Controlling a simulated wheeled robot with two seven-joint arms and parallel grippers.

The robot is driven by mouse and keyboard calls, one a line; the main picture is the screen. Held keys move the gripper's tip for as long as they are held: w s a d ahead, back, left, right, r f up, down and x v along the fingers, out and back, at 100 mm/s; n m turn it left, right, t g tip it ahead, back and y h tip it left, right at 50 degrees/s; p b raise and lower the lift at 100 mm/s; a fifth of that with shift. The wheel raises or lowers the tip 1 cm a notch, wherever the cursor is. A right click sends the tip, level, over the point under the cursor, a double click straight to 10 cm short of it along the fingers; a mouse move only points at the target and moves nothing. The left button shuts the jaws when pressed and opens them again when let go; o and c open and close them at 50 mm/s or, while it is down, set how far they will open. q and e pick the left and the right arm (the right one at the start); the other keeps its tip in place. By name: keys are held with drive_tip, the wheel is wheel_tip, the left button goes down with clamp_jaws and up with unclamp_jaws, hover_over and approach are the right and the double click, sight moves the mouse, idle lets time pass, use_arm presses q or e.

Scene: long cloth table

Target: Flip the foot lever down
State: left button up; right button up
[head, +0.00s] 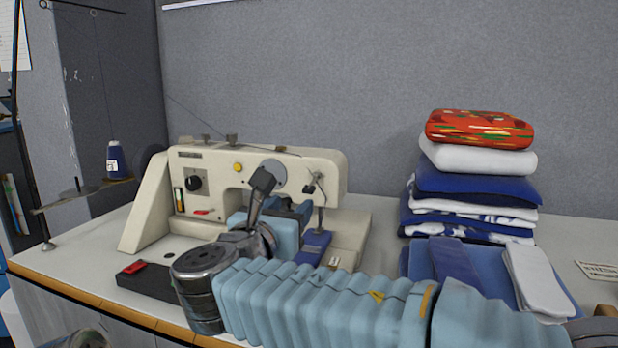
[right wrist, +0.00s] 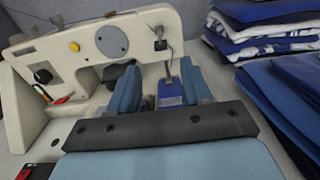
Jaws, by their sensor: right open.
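The cream sewing machine (head: 225,168) stands on the table, and its head also shows in the right wrist view (right wrist: 75,50). A small dark lever (head: 314,184) sits on the right end of its head; it also shows in the right wrist view (right wrist: 160,42) and looks like the foot lever. Its exact tilt is hard to tell. My right gripper (head: 280,208) is in front of the machine's head. In the right wrist view (right wrist: 158,75) its two blue fingers are apart and empty, with the lever beyond them. Part of the needle area is hidden behind my gripper. My left gripper is out of view.
A blue cloth (head: 313,243) lies under the machine's head. A stack of folded cloths (head: 470,180) stands to the right, with more folded cloth (head: 460,265) before it. A black box with a red switch (head: 132,267) is at front left. A grey wall (head: 400,60) stands behind.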

sight(308, 189)
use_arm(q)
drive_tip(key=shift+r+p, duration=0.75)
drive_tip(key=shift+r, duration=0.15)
use_arm(e)
drive_tip(key=x, duration=1.1)
drive_tip(key=shift+c, duration=0.2)
